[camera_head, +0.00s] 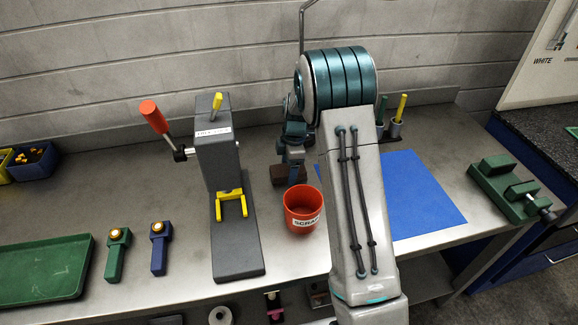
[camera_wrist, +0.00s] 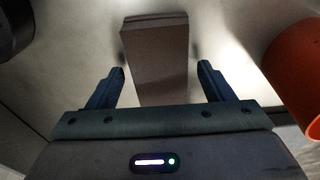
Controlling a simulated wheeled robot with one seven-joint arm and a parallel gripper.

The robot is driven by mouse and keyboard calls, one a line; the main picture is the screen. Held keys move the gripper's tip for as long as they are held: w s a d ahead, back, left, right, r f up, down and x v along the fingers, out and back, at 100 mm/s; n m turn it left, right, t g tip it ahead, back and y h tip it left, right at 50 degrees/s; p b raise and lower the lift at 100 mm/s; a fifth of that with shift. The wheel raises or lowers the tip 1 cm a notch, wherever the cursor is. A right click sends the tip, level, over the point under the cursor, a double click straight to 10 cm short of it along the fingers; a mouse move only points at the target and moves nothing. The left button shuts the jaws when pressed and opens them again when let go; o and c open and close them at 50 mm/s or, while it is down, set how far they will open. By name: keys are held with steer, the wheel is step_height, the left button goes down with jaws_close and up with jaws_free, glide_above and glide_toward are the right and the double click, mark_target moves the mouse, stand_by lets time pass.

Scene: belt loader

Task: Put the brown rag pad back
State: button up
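The brown rag pad (camera_head: 279,174) is a small brown block on the steel bench, behind the red scrap cup (camera_head: 302,208). In the wrist view the pad (camera_wrist: 157,55) lies ahead of and partly between my fingers. My gripper (camera_wrist: 161,72) is open, with one finger on each side of the pad and a visible gap at both sides. In the head view my gripper (camera_head: 294,160) points down over the pad and hides part of it.
The scrap cup (camera_wrist: 295,75) stands close on the right in the wrist view. A grey press (camera_head: 218,150) with a red-knobbed lever stands left. A blue mat (camera_head: 425,195) lies right, partly behind my arm. A green vise (camera_head: 508,187) sits at the right edge.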

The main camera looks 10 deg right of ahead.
step_height(320, 180, up, 12)
steer(key=d+b, duration=0.1)
steer(key=b, duration=0.1)
steer(key=s+r+m, duration=0.4)
steer(key=s+r, duration=0.1)
steer(key=s, duration=0.2)
steer(key=s+a+m+t+h, duration=0.1)
steer(key=s+m+t, duration=0.2)
steer(key=s+m, duration=1.1)
steer(key=s, duration=1)
steer(key=shift+r, duration=0.25)
steer(key=shift+s+a, duration=0.1)
